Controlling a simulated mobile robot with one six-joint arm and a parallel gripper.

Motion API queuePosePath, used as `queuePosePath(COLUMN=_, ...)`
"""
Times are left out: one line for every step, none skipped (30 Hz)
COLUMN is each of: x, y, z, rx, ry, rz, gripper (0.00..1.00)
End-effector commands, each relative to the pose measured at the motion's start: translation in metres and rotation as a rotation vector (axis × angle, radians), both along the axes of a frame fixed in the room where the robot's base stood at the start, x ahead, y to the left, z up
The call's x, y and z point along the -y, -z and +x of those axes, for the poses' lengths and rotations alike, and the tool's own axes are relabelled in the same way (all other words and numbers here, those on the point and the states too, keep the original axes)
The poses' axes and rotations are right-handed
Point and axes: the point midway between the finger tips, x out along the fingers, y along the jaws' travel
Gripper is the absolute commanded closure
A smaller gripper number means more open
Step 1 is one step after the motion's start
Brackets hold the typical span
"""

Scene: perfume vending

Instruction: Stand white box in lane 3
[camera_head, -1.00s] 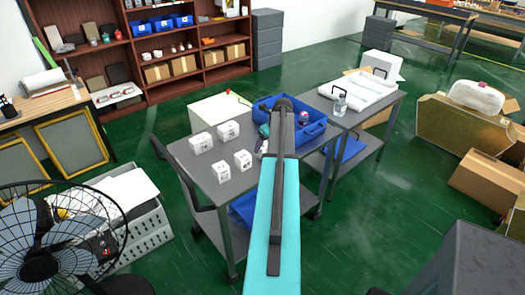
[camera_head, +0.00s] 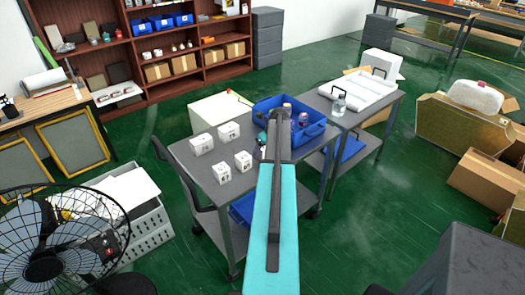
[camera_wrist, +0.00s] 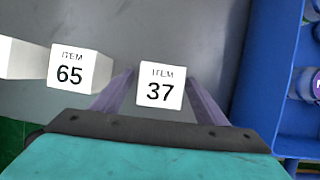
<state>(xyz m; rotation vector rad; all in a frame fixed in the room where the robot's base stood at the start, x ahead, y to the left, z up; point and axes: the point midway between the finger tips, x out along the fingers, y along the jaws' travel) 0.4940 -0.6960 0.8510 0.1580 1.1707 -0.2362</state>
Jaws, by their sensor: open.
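Several small white boxes stand on the grey cart top in the head view, one of them the front right box (camera_head: 243,160). In the wrist view a white box labelled ITEM 37 (camera_wrist: 160,83) shows between the two fingers of my gripper (camera_wrist: 160,75). The fingers are open, with a gap on each side of it; I cannot tell how far below them it is. A white box labelled ITEM 65 (camera_wrist: 78,69) is just left of the left finger. I cannot make out any lane.
A blue bin (camera_head: 312,131) with bottles stands on the cart (camera_head: 205,178), right of the boxes; its wall (camera_wrist: 268,75) is close on the right in the wrist view. A second cart (camera_head: 385,98) with white rolls is behind. A fan (camera_head: 45,235) stands front left.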

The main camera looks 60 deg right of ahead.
Motion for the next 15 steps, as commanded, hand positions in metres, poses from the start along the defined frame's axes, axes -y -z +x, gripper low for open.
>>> queuePosePath(x=0.0008, y=0.0024, z=0.0017, rx=0.0, ry=0.0, rz=0.0, gripper=0.33)
queuePosePath(x=0.0008, y=0.004, z=0.0022, rx=0.0, ry=0.0, rz=0.0, gripper=0.33)
queuePosePath(x=0.0008, y=0.0059, z=0.0026, rx=0.0, ry=0.0, rz=0.0, gripper=0.33)
queuePosePath(x=0.0008, y=0.0069, z=0.0028, rx=0.0, ry=0.0, rz=0.001, gripper=0.33)
queuePosePath(x=0.0008, y=0.0077, z=0.0029, rx=0.0, ry=0.0, rz=0.0, gripper=0.33)
queuePosePath(x=0.0007, y=0.0083, z=0.0029, rx=0.0, ry=0.0, rz=0.0, gripper=0.33)
queuePosePath(x=0.0007, y=0.0085, z=0.0029, rx=0.0, ry=0.0, rz=0.0, gripper=0.33)
queuePosePath(x=0.0007, y=0.0085, z=0.0028, rx=0.0, ry=0.0, rz=0.0, gripper=0.33)
queuePosePath(x=0.0007, y=0.0085, z=0.0028, rx=0.0, ry=0.0, rz=0.0, gripper=0.33)
queuePosePath(x=0.0007, y=0.0085, z=0.0028, rx=0.0, ry=0.0, rz=0.0, gripper=0.33)
queuePosePath(x=0.0007, y=0.0085, z=0.0028, rx=0.0, ry=0.0, rz=0.0, gripper=0.33)
queuePosePath(x=0.0007, y=0.0084, z=0.0027, rx=0.0, ry=0.0, rz=0.0, gripper=0.33)
queuePosePath(x=0.0007, y=0.0084, z=0.0027, rx=0.0, ry=0.0, rz=0.0, gripper=0.33)
queuePosePath(x=0.0007, y=0.0083, z=0.0027, rx=0.0, ry=0.0, rz=0.0, gripper=0.33)
queuePosePath(x=0.0007, y=0.0083, z=0.0027, rx=0.0, ry=0.0, rz=0.0, gripper=0.33)
